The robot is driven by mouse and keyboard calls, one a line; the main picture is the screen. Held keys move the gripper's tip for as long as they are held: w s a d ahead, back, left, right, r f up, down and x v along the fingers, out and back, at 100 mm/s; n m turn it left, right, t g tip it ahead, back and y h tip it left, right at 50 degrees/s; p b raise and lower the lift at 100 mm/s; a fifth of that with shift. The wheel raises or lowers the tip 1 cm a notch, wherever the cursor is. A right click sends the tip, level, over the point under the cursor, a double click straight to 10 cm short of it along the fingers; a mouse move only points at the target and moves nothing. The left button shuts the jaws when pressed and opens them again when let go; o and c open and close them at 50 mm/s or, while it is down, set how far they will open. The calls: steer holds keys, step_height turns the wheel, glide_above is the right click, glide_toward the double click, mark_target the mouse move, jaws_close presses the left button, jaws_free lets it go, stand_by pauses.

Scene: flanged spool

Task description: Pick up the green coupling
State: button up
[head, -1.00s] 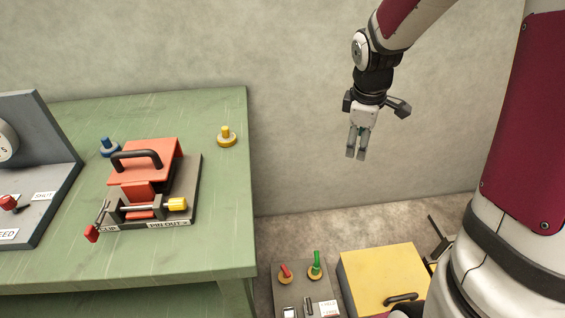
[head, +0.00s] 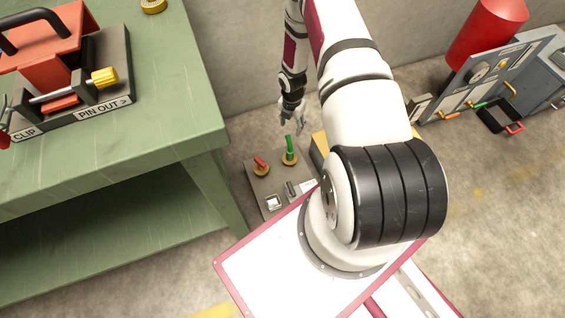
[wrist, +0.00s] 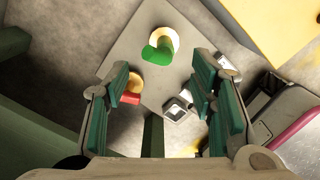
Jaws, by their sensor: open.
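The green coupling (head: 290,152) stands upright in a round brass-coloured base on the grey box on the floor. In the wrist view the green coupling (wrist: 158,52) shows from above, ahead of the fingertips and between their lines. My gripper (head: 291,118) is just above and behind it in the head view. In the wrist view my gripper (wrist: 155,95) has its two green-padded fingers wide apart with nothing between them touching. The gap between coupling and fingers is hard to judge.
A red coupling (head: 261,164) stands beside the green one on the grey box (head: 260,188); it also shows near the left finger (wrist: 131,93). A yellow box (head: 319,148) is partly hidden by my arm. The green table (head: 190,100) stands close on the left.

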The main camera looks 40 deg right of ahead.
steer(key=n, duration=0.1)
glide_above(290, 150)
step_height(290, 150, down, 6)
steer(key=shift+w+d+r+b, duration=0.1)
steer(key=shift+w+r+b, duration=0.05)
steer(key=shift+b, duration=0.2)
step_height(290, 150, down, 8)
steer(key=shift+r+b, duration=0.15)
steer(key=shift+b, duration=1.05)
steer(key=shift+s+f+b, duration=0.2)
steer(key=shift+f+b, duration=0.9)
steer(key=shift+f, duration=1.7)
steer(key=shift+c, duration=0.3)
jaws_close()
